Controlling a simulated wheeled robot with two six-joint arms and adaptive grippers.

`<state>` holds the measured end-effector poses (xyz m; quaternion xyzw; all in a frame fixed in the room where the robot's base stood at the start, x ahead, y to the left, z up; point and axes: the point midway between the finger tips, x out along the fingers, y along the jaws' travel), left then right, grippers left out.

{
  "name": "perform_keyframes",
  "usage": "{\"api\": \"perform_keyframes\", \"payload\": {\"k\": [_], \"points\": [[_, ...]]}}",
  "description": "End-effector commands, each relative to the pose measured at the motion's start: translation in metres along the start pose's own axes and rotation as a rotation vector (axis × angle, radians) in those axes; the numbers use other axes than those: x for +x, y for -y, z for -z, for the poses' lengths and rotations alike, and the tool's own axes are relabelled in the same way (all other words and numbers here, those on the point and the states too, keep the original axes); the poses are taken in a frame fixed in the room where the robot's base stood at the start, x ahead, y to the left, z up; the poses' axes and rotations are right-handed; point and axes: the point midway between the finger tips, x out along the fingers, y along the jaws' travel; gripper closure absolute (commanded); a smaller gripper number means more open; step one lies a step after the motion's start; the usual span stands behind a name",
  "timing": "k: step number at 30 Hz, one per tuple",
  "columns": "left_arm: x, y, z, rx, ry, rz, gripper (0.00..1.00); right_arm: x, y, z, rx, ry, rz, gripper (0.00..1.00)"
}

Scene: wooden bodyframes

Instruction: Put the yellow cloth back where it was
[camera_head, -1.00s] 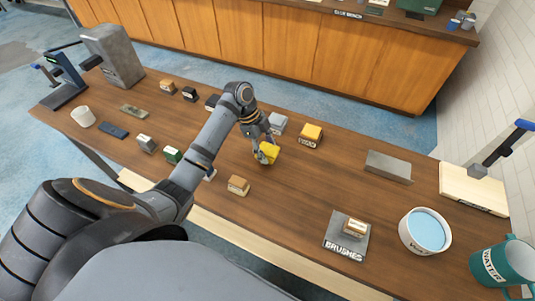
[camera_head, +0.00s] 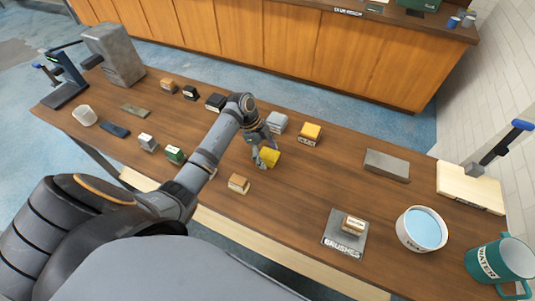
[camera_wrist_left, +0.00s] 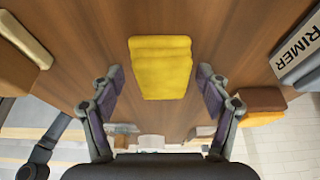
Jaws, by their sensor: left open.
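The yellow cloth (camera_head: 270,158), a small folded pad, is at the middle of the wooden table, right by my left gripper (camera_head: 263,153). In the left wrist view the cloth (camera_wrist_left: 160,68) lies centred ahead of the gripper (camera_wrist_left: 160,82). The two fingers are spread wide, one on each side, with clear gaps between them and the cloth. The left gripper is open and holds nothing. The wrist view shows wood all around the cloth; whether it rests fully flat is hard to tell. My right gripper is out of view.
A yellow-topped block (camera_head: 310,134) and a grey block (camera_head: 277,122) stand behind the cloth. A tan block (camera_head: 239,184) is in front, a green block (camera_head: 174,154) to the left. A grey slab (camera_head: 387,165), brushes plate (camera_head: 345,238) and water bowl (camera_head: 422,229) are right. The table's middle right is bare.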

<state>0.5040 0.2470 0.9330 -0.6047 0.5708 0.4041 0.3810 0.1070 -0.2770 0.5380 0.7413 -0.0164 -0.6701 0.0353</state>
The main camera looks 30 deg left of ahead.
Motion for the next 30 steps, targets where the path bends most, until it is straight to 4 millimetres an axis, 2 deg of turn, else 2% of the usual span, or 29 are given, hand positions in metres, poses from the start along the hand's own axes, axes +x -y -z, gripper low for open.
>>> {"api": "perform_keyframes", "payload": {"k": [5,8,15,21,25,30], "points": [[-0.005,0.0,0.002,0.001,0.001,0.001,0.24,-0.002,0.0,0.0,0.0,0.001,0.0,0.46],[-0.018,0.001,-0.001,0.002,0.003,0.005,0.24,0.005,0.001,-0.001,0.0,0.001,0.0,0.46],[-0.077,0.001,-0.001,0.002,0.005,0.006,0.24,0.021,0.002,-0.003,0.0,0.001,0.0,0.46],[-0.113,0.001,0.0,0.0,0.002,0.003,0.24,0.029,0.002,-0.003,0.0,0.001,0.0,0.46],[-0.122,0.0,0.001,0.0,0.0,0.001,0.24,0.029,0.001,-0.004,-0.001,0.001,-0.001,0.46],[-0.124,0.0,0.001,0.0,-0.001,0.0,0.24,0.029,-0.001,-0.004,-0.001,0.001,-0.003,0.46]]}}
